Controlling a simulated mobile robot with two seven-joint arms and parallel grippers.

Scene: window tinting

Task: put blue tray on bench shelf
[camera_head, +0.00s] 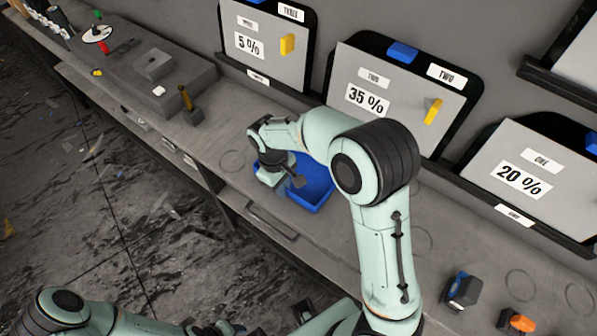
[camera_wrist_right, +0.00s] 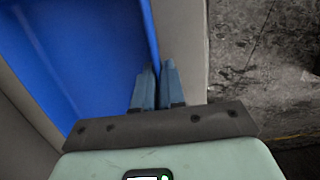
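The blue tray (camera_head: 310,190) sits on the grey bench (camera_head: 235,185) near its front edge, partly hidden by my right arm. In the right wrist view the tray (camera_wrist_right: 95,50) fills the upper left. My right gripper (camera_wrist_right: 158,66) has one finger on each side of the tray's side wall, with little gap between them, and looks shut on it. In the head view the fingertips are hidden behind my wrist. My left arm shows at the bottom left; its gripper (camera_head: 215,328) is cut off by the frame edge. I cannot tell which surface is the bench shelf.
Panels marked 5 % (camera_head: 265,50), 35 % (camera_head: 395,90) and 20 % (camera_head: 530,170) lean at the back. Small tools (camera_head: 460,292) lie at right.

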